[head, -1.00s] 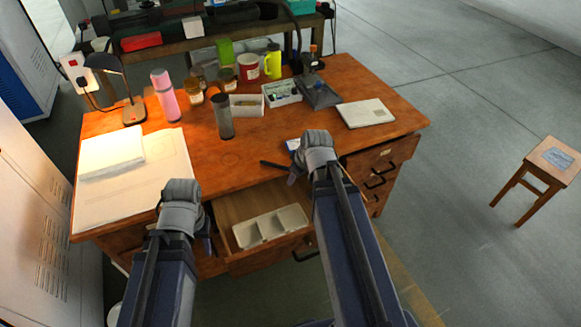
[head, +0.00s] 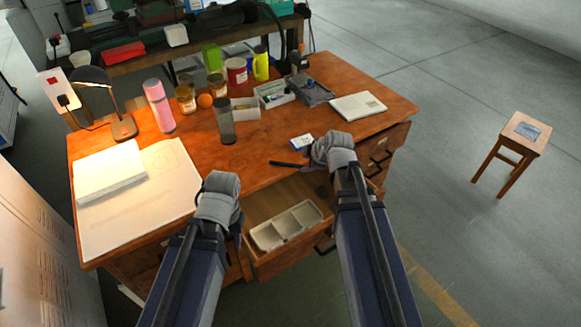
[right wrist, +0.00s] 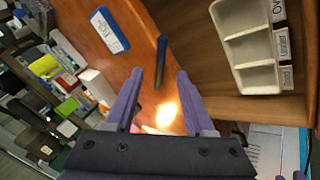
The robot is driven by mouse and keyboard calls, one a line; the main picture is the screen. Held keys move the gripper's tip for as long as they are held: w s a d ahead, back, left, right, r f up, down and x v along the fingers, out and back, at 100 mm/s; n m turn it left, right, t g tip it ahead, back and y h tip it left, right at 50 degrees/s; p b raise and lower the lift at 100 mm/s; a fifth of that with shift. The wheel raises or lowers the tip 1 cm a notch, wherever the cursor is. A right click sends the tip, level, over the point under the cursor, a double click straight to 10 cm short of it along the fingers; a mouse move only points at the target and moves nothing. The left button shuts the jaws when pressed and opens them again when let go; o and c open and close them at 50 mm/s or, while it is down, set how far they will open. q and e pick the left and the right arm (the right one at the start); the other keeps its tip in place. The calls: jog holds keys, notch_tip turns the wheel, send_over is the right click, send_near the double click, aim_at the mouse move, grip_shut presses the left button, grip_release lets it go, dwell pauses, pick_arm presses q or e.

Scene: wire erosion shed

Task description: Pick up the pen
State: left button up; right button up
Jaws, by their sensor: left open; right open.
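The pen (head: 288,164) is a thin dark stick lying on the wooden desk near its front edge, above the open drawer. In the right wrist view the pen (right wrist: 161,60) shows just beyond the open fingers of my right gripper (right wrist: 158,95), lined up with the gap between them and apart from them. In the head view my right gripper (head: 310,172) is at the desk's front edge beside the pen, its fingers mostly hidden by the wrist. My left gripper (head: 237,237) is open and empty, low in front of the desk, left of the drawer tray.
The open drawer holds a pale three-compartment tray (head: 258,232), labelled in the right wrist view. A small blue-and-white box (head: 302,142) lies behind the pen. A dark bottle (head: 225,122), pink bottle (head: 158,106), lamp (head: 124,127) and papers stand further left. A stool (head: 520,143) is at right.

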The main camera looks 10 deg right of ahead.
aim_at(297, 166)
jog(key=shift+b+x, duration=2.45)
jog(key=shift+x, duration=1.1)
jog(key=shift+s+a, duration=0.1)
jog(key=shift+s, duration=0.05)
grip_shut()
